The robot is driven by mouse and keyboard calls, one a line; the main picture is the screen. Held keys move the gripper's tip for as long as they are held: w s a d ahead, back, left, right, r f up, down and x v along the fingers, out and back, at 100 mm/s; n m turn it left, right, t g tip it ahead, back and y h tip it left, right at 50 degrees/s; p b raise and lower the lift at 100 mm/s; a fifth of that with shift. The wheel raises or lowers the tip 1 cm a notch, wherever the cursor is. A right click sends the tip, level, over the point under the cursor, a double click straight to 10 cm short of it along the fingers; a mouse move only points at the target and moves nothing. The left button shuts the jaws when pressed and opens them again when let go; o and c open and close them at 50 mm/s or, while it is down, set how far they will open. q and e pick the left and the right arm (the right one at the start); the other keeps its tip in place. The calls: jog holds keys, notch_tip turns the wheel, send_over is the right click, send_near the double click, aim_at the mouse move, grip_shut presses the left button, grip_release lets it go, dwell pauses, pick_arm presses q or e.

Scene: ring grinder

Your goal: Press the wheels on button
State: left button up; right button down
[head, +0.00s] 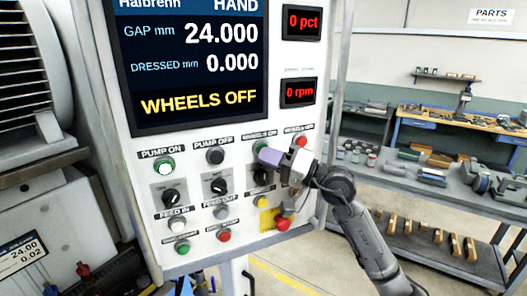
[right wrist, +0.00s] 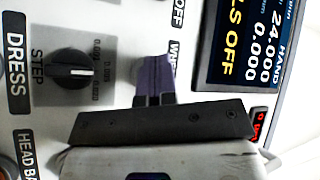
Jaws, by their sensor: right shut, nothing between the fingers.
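The control panel (head: 192,140) fills the left middle of the head view. The wheels on button (head: 259,146) is in its upper button row, and only a green edge shows above my right gripper (head: 265,154). That gripper is shut and empty, its purple fingertips at or just in front of the button; I cannot tell whether they touch. In the right wrist view the shut fingers (right wrist: 154,76) point at the panel beside a partly covered label starting "WH", and the button is hidden. The screen (head: 195,65) reads "WHEELS OFF" and the speed display (head: 298,92) reads 0 rpm. My left gripper is not in view.
The red wheels off button (head: 300,141) is just right of my gripper. The green pump on button (head: 164,166) and dark pump off button (head: 215,156) are to the left. Knobs, including one (head: 261,177), sit below. A red emergency knob (head: 283,224) is lower right.

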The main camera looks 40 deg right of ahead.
jog(key=shift+w, duration=0.25)
jog(key=shift+s, duration=0.25)
dwell(0.4)
jog(key=shift+s+a+b, duration=0.15)
jog(key=shift+s+b, duration=0.3)
jog(key=shift+s, duration=0.25)
jog(key=s+b, duration=0.1)
jog(key=s, duration=0.1)
jog(key=s+a, duration=0.1)
jog(key=s, duration=0.1)
jog(key=shift+s+b, duration=0.4)
jog(key=shift+a, duration=0.1)
